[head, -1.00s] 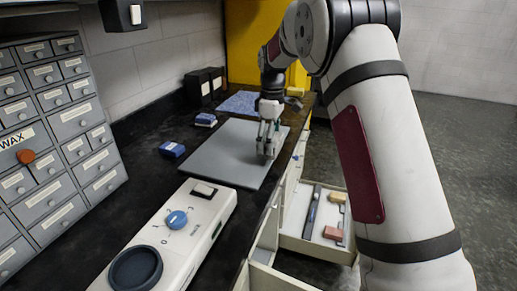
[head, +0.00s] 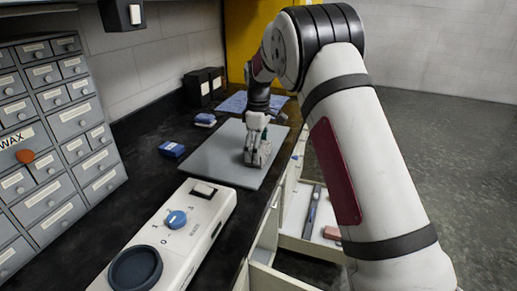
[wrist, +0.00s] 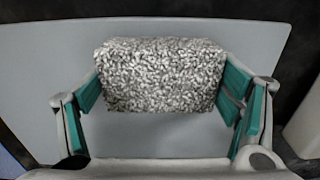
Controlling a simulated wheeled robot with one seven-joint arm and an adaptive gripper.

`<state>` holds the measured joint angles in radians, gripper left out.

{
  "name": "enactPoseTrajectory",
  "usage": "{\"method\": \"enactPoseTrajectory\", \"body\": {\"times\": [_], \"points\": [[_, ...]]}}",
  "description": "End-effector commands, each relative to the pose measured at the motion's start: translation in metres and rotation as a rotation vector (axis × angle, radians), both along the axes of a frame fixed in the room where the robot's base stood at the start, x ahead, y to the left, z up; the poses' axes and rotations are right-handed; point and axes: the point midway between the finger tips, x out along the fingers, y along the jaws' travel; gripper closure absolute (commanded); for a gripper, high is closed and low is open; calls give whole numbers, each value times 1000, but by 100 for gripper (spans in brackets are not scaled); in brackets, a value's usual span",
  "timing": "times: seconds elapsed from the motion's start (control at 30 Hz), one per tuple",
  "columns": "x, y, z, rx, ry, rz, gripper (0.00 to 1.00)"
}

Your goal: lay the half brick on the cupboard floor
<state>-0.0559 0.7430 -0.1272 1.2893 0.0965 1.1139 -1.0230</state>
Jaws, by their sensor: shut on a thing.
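My gripper (head: 258,158) is low over the grey board on the bench. In the wrist view my gripper (wrist: 160,110) has its teal-padded fingers closed on the two ends of a speckled grey-white block (wrist: 160,75) with a rough surface. The board lies behind the block there; I cannot tell whether they touch. I cannot tell whether this block is the half brick. A reddish block (head: 332,233) lies in the open drawer at the lower right, partly beside my arm. I cannot make out a cupboard floor.
The grey board (head: 210,165) lies on the black bench, with a blue cloth (head: 235,102) behind it. Small blue blocks (head: 172,149) lie left of it. A white dial device (head: 190,215) stands in front. The open drawer (head: 290,240) juts out at right.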

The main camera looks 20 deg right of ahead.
Motion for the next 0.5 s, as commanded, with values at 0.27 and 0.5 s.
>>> {"method": "enactPoseTrajectory", "body": {"times": [0.27, 0.5], "points": [[0, 0, -1, 0, 0, 0, 0], [0, 0, 1, 0, 0, 0, 0]]}}
